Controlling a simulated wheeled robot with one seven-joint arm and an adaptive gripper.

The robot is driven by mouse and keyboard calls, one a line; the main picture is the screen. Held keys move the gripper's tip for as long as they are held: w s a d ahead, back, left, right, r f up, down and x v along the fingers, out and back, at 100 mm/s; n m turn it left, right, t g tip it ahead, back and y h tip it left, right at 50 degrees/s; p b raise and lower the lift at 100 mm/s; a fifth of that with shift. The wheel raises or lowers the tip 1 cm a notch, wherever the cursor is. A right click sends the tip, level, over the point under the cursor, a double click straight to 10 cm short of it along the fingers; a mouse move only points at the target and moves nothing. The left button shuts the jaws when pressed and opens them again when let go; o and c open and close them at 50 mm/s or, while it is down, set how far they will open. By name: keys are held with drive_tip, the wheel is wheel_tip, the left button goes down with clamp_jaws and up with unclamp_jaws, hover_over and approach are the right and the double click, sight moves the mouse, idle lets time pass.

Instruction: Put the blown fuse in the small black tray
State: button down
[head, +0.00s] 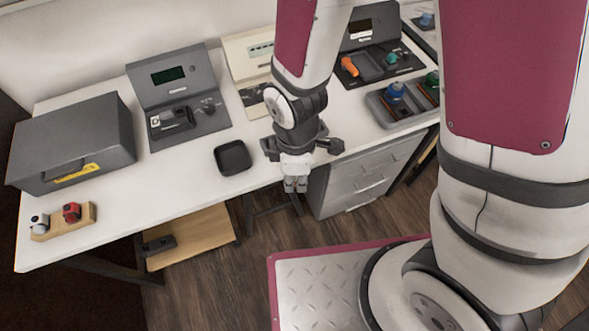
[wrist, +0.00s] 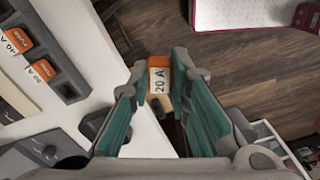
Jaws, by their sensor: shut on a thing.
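An orange fuse with a white "20 A" label (wrist: 158,82) sits between the fingertips of my gripper (wrist: 160,75) in the wrist view. The gripper is shut on it. Whether it is blown does not show. In the head view my gripper (head: 296,185) hangs just off the front edge of the table, and the fuse is too small to make out there. The small black tray (head: 232,157) lies on the tabletop to the left of my gripper, near the front edge. It looks empty. A dark shape beside the left finger in the wrist view may be this tray.
A grey metal box (head: 75,140), a tester with a display (head: 178,95) and a wooden block (head: 65,222) stand on the left. The white tabletop (head: 150,195) left of the tray is clear.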

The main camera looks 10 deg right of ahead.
drive_tip(key=shift+r, duration=0.1)
drive_tip(key=shift+r+p, duration=0.45)
drive_tip(key=shift+r, duration=0.05)
idle(0.3)
drive_tip(key=w+a+b, duration=0.3)
drive_tip(key=w+a, duration=0.9)
drive_tip(key=a, duration=0.3)
drive_tip(key=shift+w+f+b, duration=0.1)
drive_tip(key=shift+f+b, duration=1.6)
drive_tip(key=shift+f, duration=1.45)
drive_tip(key=c, duration=1.4)
unclamp_jaws()
